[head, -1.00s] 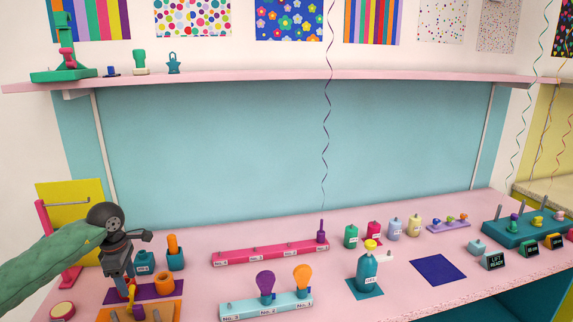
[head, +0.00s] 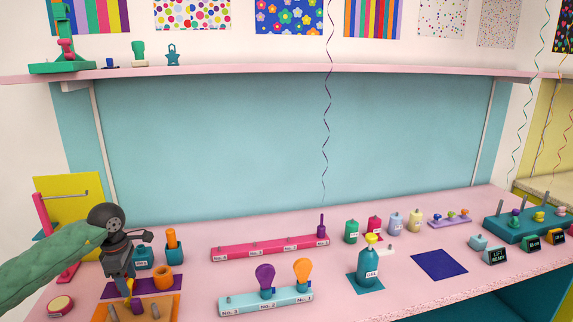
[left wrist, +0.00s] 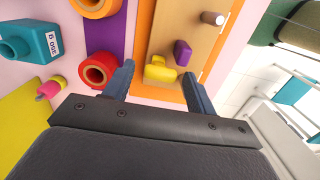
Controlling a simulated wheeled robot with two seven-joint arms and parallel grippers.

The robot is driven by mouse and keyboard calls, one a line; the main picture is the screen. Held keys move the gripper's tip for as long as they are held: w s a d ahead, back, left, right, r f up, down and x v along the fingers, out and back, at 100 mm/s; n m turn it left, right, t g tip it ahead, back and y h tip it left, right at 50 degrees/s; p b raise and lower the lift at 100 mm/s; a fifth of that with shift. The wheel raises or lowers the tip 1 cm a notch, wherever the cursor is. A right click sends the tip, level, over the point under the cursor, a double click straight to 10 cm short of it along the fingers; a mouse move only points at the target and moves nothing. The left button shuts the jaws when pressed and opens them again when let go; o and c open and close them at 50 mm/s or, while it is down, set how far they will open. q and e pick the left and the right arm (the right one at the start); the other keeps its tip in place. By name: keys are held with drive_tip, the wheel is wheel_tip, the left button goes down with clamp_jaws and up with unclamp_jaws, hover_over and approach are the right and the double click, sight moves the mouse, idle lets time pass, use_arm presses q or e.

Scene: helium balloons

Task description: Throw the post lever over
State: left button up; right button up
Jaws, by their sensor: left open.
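A tan board with an orange edge (head: 172,311) lies at the table's front left. On it, in the left wrist view, are a yellow piece (left wrist: 160,72), a small purple piece (left wrist: 182,53) and a brown post with a pale end (left wrist: 213,18). I cannot tell for certain which piece is the post lever. Grey posts (head: 154,311) also stand on the board in the head view. My left gripper (left wrist: 158,85) is open above the board, pointing down, with the yellow piece showing between its fingers. I cannot tell whether they touch. My right gripper is out of view.
Behind the board are a purple mat (head: 143,285), an orange ring-shaped cup (head: 163,277) and teal containers. A yellow panel (head: 68,205) stands at the far left.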

use_arm(q)
drive_tip(key=c, duration=0.9)
drive_tip(key=shift+w+d+f+b, duration=0.1)
drive_tip(key=shift+d+f+b, duration=0.1)
drive_tip(key=shift+d, duration=0.2)
drive_tip(key=shift+w+d+f+b, duration=0.1)
drive_tip(key=shift+d+b, duration=0.1)
drive_tip(key=shift+d, duration=0.25)
drive_tip(key=shift+w+d+f+b, duration=0.1)
drive_tip(key=shift+d+f+b, duration=0.3)
drive_tip(key=shift+d, duration=0.35)
